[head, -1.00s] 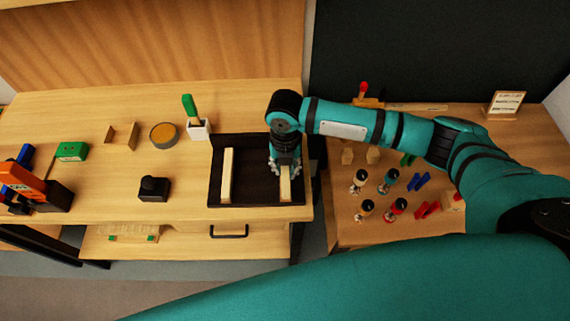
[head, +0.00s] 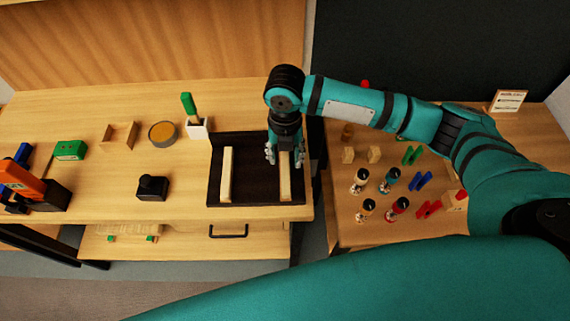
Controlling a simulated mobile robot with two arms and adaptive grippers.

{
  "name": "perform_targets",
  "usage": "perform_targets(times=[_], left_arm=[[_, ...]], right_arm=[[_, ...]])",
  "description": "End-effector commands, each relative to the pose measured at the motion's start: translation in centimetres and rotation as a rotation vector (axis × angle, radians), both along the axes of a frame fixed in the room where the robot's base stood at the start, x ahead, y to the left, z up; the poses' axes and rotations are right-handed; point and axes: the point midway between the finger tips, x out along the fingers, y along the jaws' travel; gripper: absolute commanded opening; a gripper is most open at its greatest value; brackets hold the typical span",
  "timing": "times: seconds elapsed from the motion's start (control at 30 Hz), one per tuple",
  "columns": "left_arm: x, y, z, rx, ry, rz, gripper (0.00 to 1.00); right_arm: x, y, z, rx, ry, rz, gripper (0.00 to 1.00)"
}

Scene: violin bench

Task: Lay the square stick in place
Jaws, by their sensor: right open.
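Two pale wooden sticks lie in the dark tray (head: 255,190) at the bench's right end. The left stick (head: 227,174) lies along the tray's left side. The right stick (head: 285,183) lies along its right side, roughly parallel to the other. I cannot tell which one is the square stick. My right gripper (head: 285,157) is open over the far end of the right stick, with its fingers apart on either side and the stick's far end partly hidden. My left gripper is not in view.
A black block with a knob (head: 152,188), a small wooden box (head: 121,136), a round tin (head: 163,134) and a white holder with a green-handled tool (head: 197,128) stand left of the tray. Bottles, clamps and blocks crowd the right table (head: 345,235).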

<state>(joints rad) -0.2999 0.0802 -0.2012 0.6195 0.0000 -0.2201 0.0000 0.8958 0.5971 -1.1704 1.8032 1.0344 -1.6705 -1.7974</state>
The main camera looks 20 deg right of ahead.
Motion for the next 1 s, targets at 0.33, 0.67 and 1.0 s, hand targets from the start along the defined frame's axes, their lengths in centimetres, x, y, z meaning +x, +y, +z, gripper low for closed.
perform_targets(times=[0.33,0.67,1.0], left_arm=[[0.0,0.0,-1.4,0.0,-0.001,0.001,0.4],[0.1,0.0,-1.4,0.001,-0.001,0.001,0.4],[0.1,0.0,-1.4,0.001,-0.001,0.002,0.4]], right_arm=[[0.1,0.0,6.1,0.001,-0.002,-0.001,0.45],[0.0,0.0,7.1,0.001,0.002,-0.001,0.45],[0.0,0.0,7.0,0.0,0.001,-0.001,0.45]])
